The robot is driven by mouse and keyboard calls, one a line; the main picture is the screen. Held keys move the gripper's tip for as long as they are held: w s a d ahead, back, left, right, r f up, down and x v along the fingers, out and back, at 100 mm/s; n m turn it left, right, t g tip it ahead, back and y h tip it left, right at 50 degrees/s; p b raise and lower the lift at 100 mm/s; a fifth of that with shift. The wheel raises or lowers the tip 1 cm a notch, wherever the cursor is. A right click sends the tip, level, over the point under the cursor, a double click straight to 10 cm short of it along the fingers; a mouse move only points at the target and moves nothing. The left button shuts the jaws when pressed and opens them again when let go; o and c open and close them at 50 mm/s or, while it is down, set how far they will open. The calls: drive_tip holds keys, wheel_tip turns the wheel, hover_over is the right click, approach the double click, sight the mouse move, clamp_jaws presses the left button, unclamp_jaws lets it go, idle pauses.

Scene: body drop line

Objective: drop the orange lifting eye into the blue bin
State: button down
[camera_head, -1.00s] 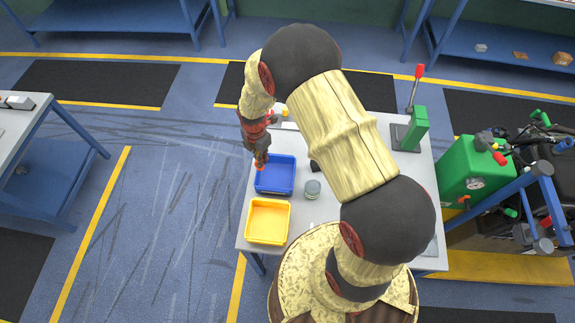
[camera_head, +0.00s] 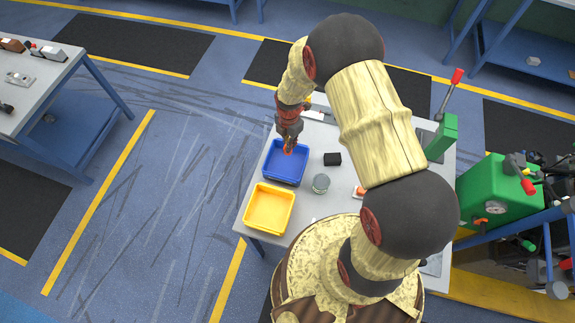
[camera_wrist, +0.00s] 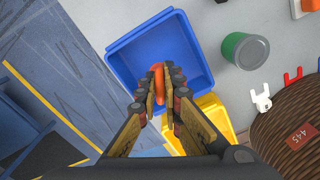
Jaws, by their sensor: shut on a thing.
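The orange lifting eye (camera_wrist: 157,72) is held between the fingertips of my gripper (camera_wrist: 161,92), partly hidden by them in the wrist view. My gripper is shut on it. The blue bin (camera_wrist: 122,60) lies behind the eye in the wrist view, and its visible floor looks empty. In the head view my gripper (camera_head: 289,148) is over the far part of the blue bin (camera_head: 284,180). I cannot tell its exact height above the bin.
A yellow bin (camera_head: 269,209) stands in front of the blue one. A grey-green can (camera_head: 321,183) and a black block (camera_head: 332,159) are to the right on the grey table. A green lever press (camera_head: 443,136) stands at the table's far right.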

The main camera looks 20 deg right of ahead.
drive_tip(key=shift+f, duration=0.3)
drive_tip(key=c, duration=2)
unclamp_jaws()
drive_tip(key=shift+o, duration=0.6)
wheel_tip(320, 180, up, 12)
